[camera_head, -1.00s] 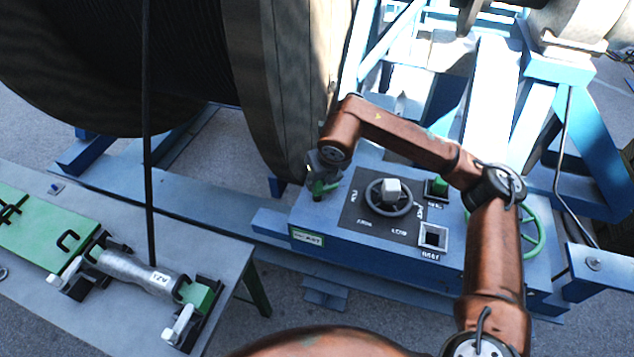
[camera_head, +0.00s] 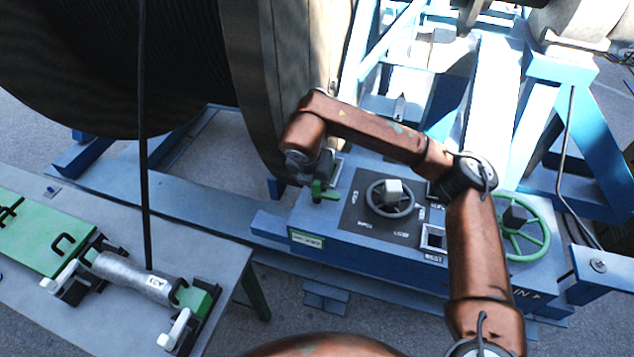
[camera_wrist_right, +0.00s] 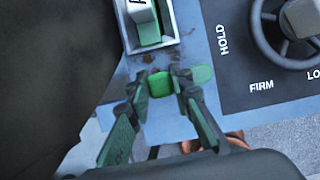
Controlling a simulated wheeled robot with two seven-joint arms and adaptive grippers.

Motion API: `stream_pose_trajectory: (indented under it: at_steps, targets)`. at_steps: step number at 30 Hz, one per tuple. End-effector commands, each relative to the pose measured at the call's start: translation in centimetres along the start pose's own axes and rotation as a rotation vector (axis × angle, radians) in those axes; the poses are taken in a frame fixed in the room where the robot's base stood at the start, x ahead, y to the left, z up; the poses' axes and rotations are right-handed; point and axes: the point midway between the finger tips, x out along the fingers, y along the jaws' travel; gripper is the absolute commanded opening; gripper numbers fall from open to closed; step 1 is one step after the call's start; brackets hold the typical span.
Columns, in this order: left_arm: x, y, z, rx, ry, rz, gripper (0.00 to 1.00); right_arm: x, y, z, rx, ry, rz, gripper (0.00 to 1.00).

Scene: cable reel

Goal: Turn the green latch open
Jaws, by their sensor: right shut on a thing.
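The green latch (camera_head: 325,193) sits on the left end of the blue control box (camera_head: 300,217). My right gripper (camera_head: 318,184) comes down over it from above and hides part of it. In the right wrist view the two dark fingers of my right gripper (camera_wrist_right: 164,84) are shut on the green latch (camera_wrist_right: 203,74), with a green part between the tips and a tab reaching out to the right. My left gripper is not in view.
A grey dial (camera_head: 389,197) with HOLD and FIRM labels is right of the latch. A framed green-and-white switch (camera_wrist_right: 148,20) is close to my fingers. A green handwheel (camera_head: 523,230) is farther right. The large reel flange (camera_head: 285,80) stands close behind my gripper.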

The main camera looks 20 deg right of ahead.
Motion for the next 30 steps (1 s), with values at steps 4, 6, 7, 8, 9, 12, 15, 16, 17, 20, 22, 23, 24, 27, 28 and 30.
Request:
stream_pose_trajectory:
  at_steps: [4, 6, 7, 8, 9, 12, 15, 16, 17, 20, 22, 23, 24, 27, 28, 30]
  targets:
    - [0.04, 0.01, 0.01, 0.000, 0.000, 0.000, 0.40, -0.09, 0.09, 0.07, 0.027, -0.001, -0.007, 0.00]
    - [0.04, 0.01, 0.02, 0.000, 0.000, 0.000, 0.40, -0.10, 0.08, 0.07, 0.033, -0.001, -0.010, 0.00]
    - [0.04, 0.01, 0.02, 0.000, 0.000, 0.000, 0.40, -0.10, 0.08, 0.07, 0.035, -0.001, -0.011, 0.00]
    - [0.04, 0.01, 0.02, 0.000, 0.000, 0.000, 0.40, -0.10, 0.08, 0.07, 0.036, -0.001, -0.011, 0.00]
    - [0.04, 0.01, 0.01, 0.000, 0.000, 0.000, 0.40, -0.10, 0.07, 0.07, 0.038, -0.001, -0.012, 0.00]
    - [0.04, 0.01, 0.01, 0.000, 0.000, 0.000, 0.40, -0.10, 0.07, 0.07, 0.038, -0.001, -0.012, 0.00]
    - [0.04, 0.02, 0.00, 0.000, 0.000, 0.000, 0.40, -0.10, 0.06, 0.07, 0.038, -0.001, -0.012, 0.00]
    - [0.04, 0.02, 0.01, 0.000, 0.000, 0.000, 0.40, -0.10, 0.06, 0.07, 0.038, -0.001, -0.012, 0.00]
    - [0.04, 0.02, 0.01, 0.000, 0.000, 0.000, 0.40, -0.10, 0.06, 0.07, 0.038, -0.001, -0.012, 0.00]
    - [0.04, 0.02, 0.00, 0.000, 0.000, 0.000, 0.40, -0.09, 0.06, 0.07, 0.037, -0.001, -0.012, 0.24]
    - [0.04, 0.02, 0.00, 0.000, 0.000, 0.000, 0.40, -0.08, 0.05, 0.06, 0.037, -0.001, -0.012, 0.29]
    - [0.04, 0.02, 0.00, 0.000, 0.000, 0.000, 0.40, -0.07, 0.05, 0.05, 0.036, -0.001, -0.012, 0.31]
    - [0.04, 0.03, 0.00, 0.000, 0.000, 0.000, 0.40, -0.06, 0.04, 0.04, 0.036, 0.000, -0.013, 0.34]
    - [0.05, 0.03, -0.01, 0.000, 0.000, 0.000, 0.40, -0.04, 0.03, 0.03, 0.036, 0.000, -0.013, 0.38]
    - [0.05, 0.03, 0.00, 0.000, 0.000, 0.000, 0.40, -0.04, 0.02, 0.03, 0.036, 0.000, -0.013, 0.38]
    - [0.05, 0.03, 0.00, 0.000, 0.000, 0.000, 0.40, -0.03, 0.02, 0.02, 0.035, 0.000, -0.013, 0.38]
